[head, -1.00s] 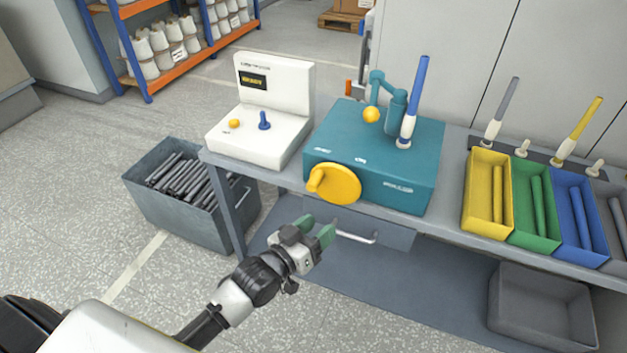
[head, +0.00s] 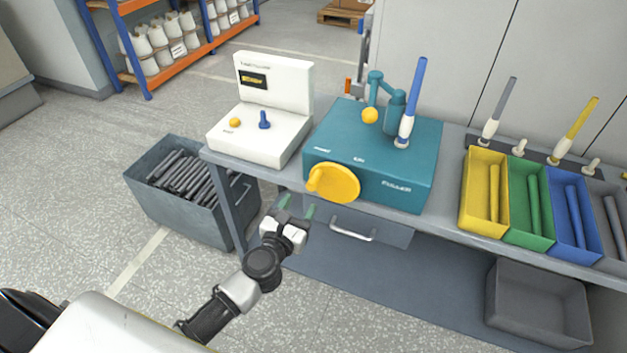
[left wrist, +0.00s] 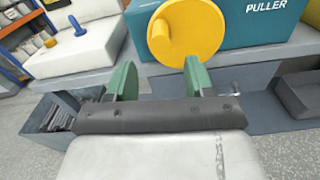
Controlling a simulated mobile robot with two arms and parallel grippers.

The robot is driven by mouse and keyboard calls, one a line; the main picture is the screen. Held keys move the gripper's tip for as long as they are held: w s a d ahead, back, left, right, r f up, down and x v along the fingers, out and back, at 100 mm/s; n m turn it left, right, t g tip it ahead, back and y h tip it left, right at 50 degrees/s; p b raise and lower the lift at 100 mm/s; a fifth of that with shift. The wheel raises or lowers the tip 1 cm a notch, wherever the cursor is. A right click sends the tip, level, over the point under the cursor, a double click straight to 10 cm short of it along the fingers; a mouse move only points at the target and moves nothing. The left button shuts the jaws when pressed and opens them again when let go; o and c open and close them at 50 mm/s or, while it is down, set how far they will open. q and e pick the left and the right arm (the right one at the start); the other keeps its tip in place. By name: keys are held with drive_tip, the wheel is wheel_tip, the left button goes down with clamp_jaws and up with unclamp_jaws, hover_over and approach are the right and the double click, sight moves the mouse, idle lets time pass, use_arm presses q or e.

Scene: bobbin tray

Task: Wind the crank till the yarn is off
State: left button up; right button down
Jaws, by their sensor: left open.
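The yellow crank wheel (head: 338,182) with its stub handle (head: 315,179) is on the front of the teal puller box (head: 405,181). A bobbin with blue yarn (head: 415,90) on a white base stands upright on top of the box, beside a teal arm with a yellow ball (head: 370,115). My left gripper (head: 297,207) is open and empty, below and left of the crank, apart from it. In the left wrist view the crank (left wrist: 187,35) is just beyond the two green fingers (left wrist: 159,80), and its handle (left wrist: 160,40) lies between them in line of sight. My right gripper is not in view.
A white console (head: 260,135) stands left of the puller. Yellow (head: 468,222), green, blue and grey trays are at the right. A grey bin of dark rods (head: 170,215) stands on the floor at left. A drawer handle (head: 352,232) juts out below the crank.

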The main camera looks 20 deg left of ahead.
sight(320, 172)
use_arm(q)
drive_tip(key=w, duration=0.9)
drive_tip(key=shift+d, duration=0.15)
drive_tip(key=c, duration=0.9)
drive_tip(key=shift+r, duration=0.1)
